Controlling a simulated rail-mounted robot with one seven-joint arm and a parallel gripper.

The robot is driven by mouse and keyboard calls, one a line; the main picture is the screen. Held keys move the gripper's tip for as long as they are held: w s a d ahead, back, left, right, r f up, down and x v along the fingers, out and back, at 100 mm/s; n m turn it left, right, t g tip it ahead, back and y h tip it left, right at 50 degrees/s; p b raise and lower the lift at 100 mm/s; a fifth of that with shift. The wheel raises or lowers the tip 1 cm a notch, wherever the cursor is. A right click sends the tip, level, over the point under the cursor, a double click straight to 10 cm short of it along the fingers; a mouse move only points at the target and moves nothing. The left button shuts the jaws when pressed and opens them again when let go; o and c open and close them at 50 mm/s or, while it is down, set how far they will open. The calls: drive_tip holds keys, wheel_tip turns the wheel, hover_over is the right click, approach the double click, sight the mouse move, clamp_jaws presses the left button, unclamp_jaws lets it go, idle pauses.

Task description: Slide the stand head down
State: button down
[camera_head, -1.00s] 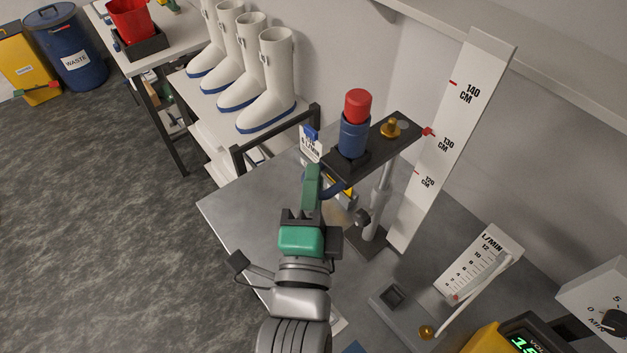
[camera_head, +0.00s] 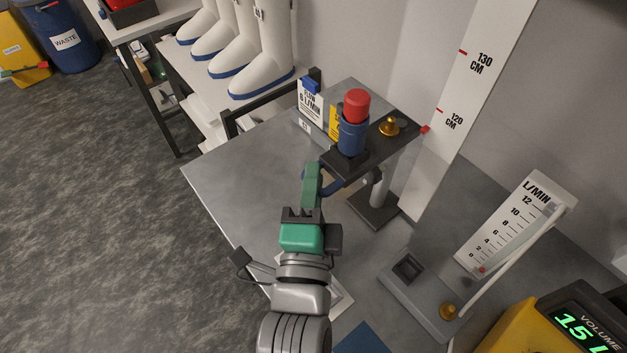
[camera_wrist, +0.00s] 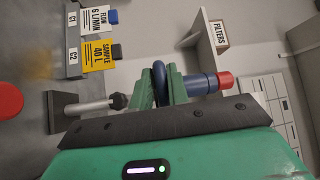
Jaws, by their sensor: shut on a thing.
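The stand head (camera_head: 375,150) is a dark flat arm on a grey post (camera_head: 383,185). It carries a blue cylinder (camera_head: 352,137) with a red cap (camera_head: 356,105) and a brass knob (camera_head: 389,127). Its red pointer (camera_head: 424,129) is at the tall white scale (camera_head: 447,130), a little below the 120 cm tick as seen from here. My gripper (camera_head: 314,172) is shut on the blue loop handle (camera_head: 331,187) at the head's left. In the wrist view the loop (camera_wrist: 160,83) sits between my green fingers. A dark clamp knob (camera_wrist: 119,101) shows on the post.
A flow gauge (camera_head: 512,235) stands to the right on the grey bench (camera_head: 235,180). A yellow volume meter (camera_head: 520,325) is at the lower right. White boots (camera_head: 262,60) stand behind. Label cards (camera_head: 312,107) stand behind the head. The bench left of my arm is clear.

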drive_tip(key=c, duration=1.5)
unclamp_jaws()
drive_tip(key=shift+f, duration=0.15)
drive_tip(key=shift+o, duration=0.2)
drive_tip(key=s+f, duration=0.1)
drive_tip(key=s, duration=0.6)
drive_tip(key=shift+s+a, duration=0.35)
drive_tip(key=shift+a, duration=0.1)
wheel_tip(320, 180, up, 64)
drive_tip(key=n+t+y+p, duration=0.2)
drive_tip(key=n+t+p, duration=0.3)
drive_tip(key=n+p, duration=1.2)
drive_tip(key=p, duration=1.7)
drive_tip(key=shift+s+d+f+n+t, duration=0.15)
drive_tip(key=shift+s+f+n+t, duration=0.05)
drive_tip(key=shift+f+n+t, duration=0.1)
